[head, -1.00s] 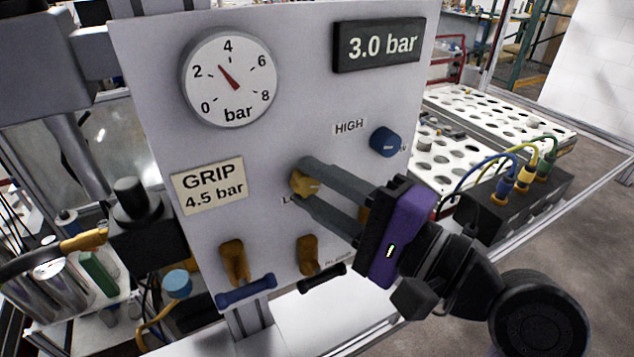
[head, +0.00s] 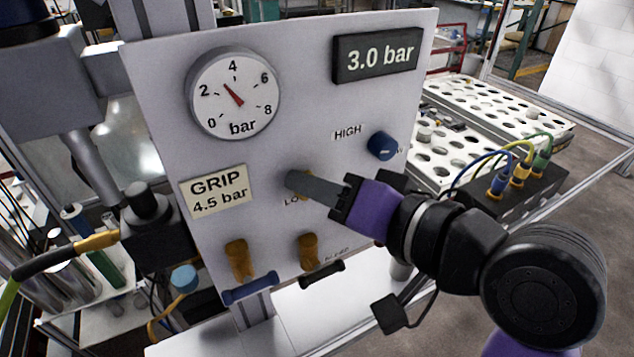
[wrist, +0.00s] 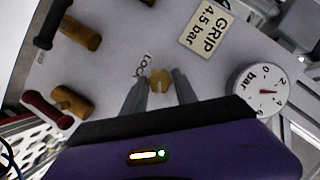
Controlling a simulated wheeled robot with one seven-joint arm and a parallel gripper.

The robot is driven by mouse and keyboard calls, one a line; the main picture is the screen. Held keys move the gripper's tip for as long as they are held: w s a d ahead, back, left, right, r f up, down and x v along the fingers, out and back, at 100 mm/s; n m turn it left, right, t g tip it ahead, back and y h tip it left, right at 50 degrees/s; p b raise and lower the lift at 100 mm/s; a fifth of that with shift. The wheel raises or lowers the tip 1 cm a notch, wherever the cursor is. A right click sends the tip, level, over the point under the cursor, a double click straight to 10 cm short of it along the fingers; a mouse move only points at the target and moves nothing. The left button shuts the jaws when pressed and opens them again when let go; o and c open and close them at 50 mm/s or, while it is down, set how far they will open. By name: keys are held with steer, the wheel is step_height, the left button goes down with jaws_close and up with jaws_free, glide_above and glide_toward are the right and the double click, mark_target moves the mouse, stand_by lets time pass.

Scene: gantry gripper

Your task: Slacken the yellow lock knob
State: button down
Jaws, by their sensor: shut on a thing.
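The yellow lock knob (wrist: 160,81) sits on the grey panel, beside a partly covered label starting "LO". In the head view it is mostly hidden behind my fingers, with a sliver of yellow (head: 302,196) showing. My gripper (wrist: 160,78) has one finger on each side of the knob and is shut on it. In the head view my gripper (head: 299,184) reaches in from the right, its fingers nearly in line with each other.
The panel (head: 290,120) carries a gauge (head: 233,93) near 3, a 3.0 bar display (head: 376,53), a "GRIP 4.5 bar" label (head: 217,190) and a blue knob (head: 382,145) by "HIGH". Below are blue (head: 249,290) and black (head: 321,273) levers; a red lever (wrist: 46,109) shows in the wrist view.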

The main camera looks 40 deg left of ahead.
steer(key=n+t+h, duration=0.1)
steer(key=n, duration=0.1)
steer(key=n+t+h, duration=0.1)
steer(key=n+t, duration=0.1)
steer(key=n, duration=0.1)
steer(key=n+t, duration=0.1)
steer(key=n, duration=0.1)
steer(key=shift+s+a+n+t+h+b, duration=0.1)
steer(key=shift+s+n+t+h+b, duration=0.2)
steer(key=shift+n+h+b, duration=0.1)
stand_by(0.6)
steer(key=c, duration=1)
jaws_free()
steer(key=shift+o, duration=0.2)
steer(key=shift+r, duration=0.1)
steer(key=v, duration=0.7)
steer(key=shift+s+d+b, duration=0.2)
steer(key=shift+d+b, duration=0.1)
steer(key=shift+r, duration=0.15)
